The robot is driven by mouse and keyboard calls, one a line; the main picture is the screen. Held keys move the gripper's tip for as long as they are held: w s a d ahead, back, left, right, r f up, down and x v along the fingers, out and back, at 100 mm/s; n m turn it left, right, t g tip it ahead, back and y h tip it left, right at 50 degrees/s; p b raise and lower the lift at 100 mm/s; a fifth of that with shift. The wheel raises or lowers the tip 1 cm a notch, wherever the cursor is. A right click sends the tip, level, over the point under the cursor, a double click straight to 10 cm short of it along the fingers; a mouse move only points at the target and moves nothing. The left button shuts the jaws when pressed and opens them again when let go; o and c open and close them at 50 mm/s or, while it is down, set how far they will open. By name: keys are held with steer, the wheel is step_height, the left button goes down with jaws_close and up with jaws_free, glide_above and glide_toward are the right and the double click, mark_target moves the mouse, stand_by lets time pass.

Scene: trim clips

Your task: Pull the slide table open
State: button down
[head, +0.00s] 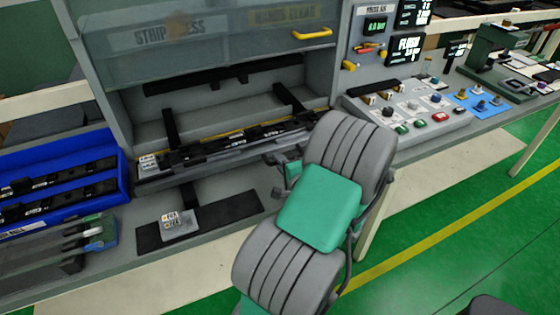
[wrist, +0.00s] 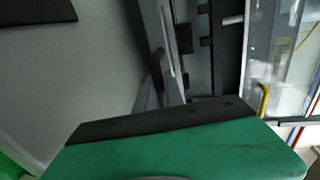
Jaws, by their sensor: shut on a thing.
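The slide table (head: 150,172) sits low in the press opening, with black trim strips (head: 235,143) lying along its top. My gripper (head: 280,166) is at the front edge of the slide table, right of its middle, mostly behind my grey and green arm. It is shut on the slide table's handle, which is largely hidden in the head view. In the wrist view, a grey curved bar, seemingly the handle (wrist: 156,72), rises beyond the dark edge of my green gripper body. The fingertips are not clearly visible there.
A raised clear guard with a yellow handle (head: 312,33) hangs above the opening. A blue bin (head: 122,168) of black parts stands at left. A small grey block (head: 178,222) lies on a dark mat (head: 232,208) in front. A button panel (head: 418,118) is at right.

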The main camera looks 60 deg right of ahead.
steer(key=shift+d, duration=0.1)
steer(key=c, duration=1.5)
jaws_free()
steer(key=shift+o, duration=0.2)
steer(key=b+v, duration=0.1)
steer(key=v, duration=0.6)
steer(key=shift+s+a, duration=0.25)
steer(key=shift+s, duration=0.05)
